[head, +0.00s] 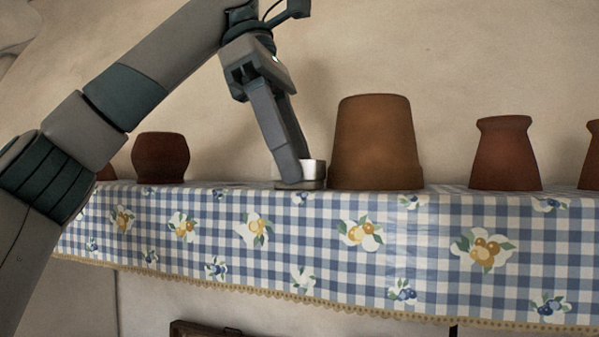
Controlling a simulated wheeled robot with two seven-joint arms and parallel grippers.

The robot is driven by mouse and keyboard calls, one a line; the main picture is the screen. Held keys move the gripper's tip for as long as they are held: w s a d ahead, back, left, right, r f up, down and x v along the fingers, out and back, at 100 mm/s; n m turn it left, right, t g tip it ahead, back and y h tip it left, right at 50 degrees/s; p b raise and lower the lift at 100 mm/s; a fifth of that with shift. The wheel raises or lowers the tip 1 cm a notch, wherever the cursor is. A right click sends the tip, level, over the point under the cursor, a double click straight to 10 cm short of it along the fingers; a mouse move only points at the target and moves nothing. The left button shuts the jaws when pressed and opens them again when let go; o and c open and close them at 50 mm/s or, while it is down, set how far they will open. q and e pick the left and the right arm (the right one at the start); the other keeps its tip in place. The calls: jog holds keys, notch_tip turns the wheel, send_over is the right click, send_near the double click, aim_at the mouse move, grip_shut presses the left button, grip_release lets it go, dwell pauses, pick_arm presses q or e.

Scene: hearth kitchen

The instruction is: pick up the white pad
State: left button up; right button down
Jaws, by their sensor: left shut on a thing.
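The white pad (314,171) shows as a small, low, pale thing with a greyer lower band, on the cloth-covered shelf just left of the large clay pot. My left gripper (293,176) reaches down from above and is shut on it. My right gripper is not in view.
The large upturned clay pot (377,143) stands close to the right of the gripper. A smaller clay pot (161,158) stands to the left, another (506,153) to the right. The blue checked cloth (330,240) hangs over the shelf front. The wall is close behind.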

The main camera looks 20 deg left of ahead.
pick_arm(q)
jog(key=shift+a, duration=0.1)
jog(key=shift+r, duration=0.2)
jog(key=shift+r, duration=1.9)
jog(key=s+d+r, duration=0.6)
jog(key=s+d, duration=0.2)
jog(key=shift+s+r, duration=0.25)
jog(key=shift+r, duration=0.15)
jog(key=shift+d, duration=0.1)
